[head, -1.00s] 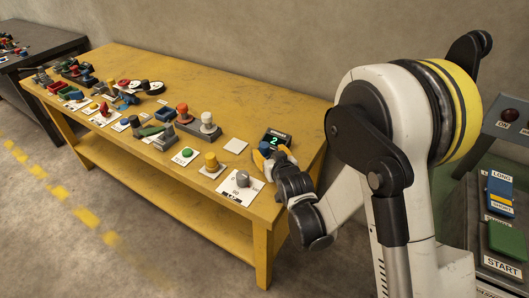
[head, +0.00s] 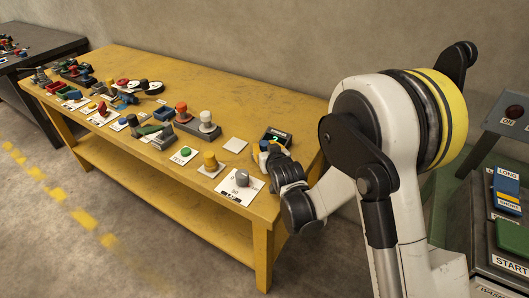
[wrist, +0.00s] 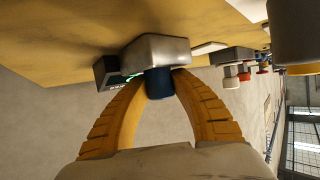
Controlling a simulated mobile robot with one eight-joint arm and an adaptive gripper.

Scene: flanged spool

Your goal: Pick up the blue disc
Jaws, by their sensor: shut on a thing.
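The blue disc (wrist: 158,83) shows in the wrist view as a short, dark blue cylinder against a grey metallic block (wrist: 155,50) at the table surface. My gripper (wrist: 160,80) has two curved yellow fingers, with their tips shut on opposite sides of the blue piece. The disc and block appear to touch. In the head view, my gripper (head: 264,150) is at the right end of the yellow table, and a small bit of blue shows at its tips. The fingers and wrist hide most of the piece there.
A black display box (head: 277,136) stands just behind my gripper. A flat pale square (head: 235,145) is nearby. The table's far middle is bare.

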